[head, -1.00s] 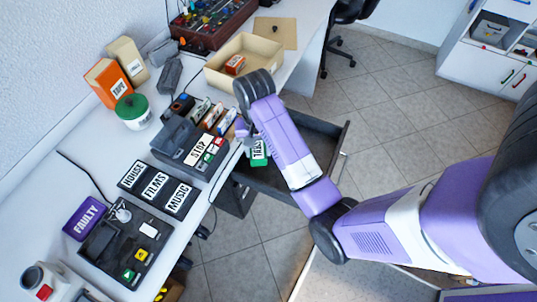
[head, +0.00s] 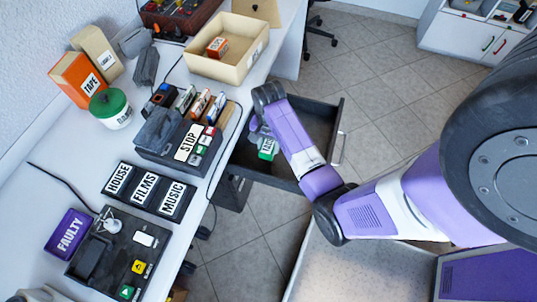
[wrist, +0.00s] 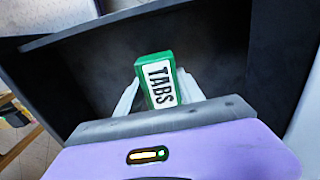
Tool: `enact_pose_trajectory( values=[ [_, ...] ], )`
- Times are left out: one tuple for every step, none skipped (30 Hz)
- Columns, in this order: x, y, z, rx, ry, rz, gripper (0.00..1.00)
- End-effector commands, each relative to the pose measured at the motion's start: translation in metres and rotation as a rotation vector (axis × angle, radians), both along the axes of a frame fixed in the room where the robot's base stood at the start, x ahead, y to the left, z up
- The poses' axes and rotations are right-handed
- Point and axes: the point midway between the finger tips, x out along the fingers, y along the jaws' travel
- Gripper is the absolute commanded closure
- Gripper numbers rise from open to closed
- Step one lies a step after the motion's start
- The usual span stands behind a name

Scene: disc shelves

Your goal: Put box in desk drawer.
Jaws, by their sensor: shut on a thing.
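The box is small and green with a white label reading TABS (wrist: 157,81); it also shows in the head view (head: 267,149). My gripper (wrist: 162,95) is shut on it, with a pale finger on each side in the wrist view. The desk drawer (head: 318,121) is dark and pulled open beside the desk. The box is over the drawer's inside, near its desk-side end in the head view. I cannot tell whether the box touches the drawer floor. My arm hides part of the drawer.
The white desk (head: 60,150) carries a STOP device (head: 178,139), a cream bin (head: 226,50) with an orange box, and an orange TAPE box (head: 78,75). The drawer's front handle (head: 340,148) sticks out over the tiled floor. A white cabinet (head: 465,32) stands at the back right.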

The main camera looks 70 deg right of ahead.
Motion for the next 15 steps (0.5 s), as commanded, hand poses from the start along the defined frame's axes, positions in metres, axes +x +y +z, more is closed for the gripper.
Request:
enact_pose_trajectory(
  values=[
    [-0.001,0.000,-0.010,0.002,0.001,0.000,0.96],
    [0.000,0.000,-0.014,0.001,0.001,0.000,0.96],
    [0.000,0.000,-0.018,0.001,0.001,0.000,0.96],
    [0.000,0.000,-0.020,0.001,0.000,0.000,0.96],
    [0.000,0.000,-0.021,0.000,0.000,0.000,0.96],
    [0.000,0.000,-0.023,0.000,0.000,0.000,0.96],
    [0.000,0.000,-0.024,0.000,0.000,0.000,0.96],
    [0.000,0.000,-0.026,0.000,0.000,0.000,0.96],
    [0.000,0.000,-0.028,0.000,0.000,0.000,0.96],
    [0.000,0.000,-0.031,0.001,0.001,0.000,0.96],
    [0.000,0.000,-0.035,0.001,0.001,0.000,0.96],
    [0.000,0.000,-0.041,0.001,0.001,0.000,0.96],
    [0.000,0.000,-0.045,0.001,0.001,0.000,0.96],
    [0.000,0.000,-0.050,0.001,0.001,0.000,0.96],
    [0.000,0.000,-0.055,0.001,0.001,0.001,0.96]
  ],
)
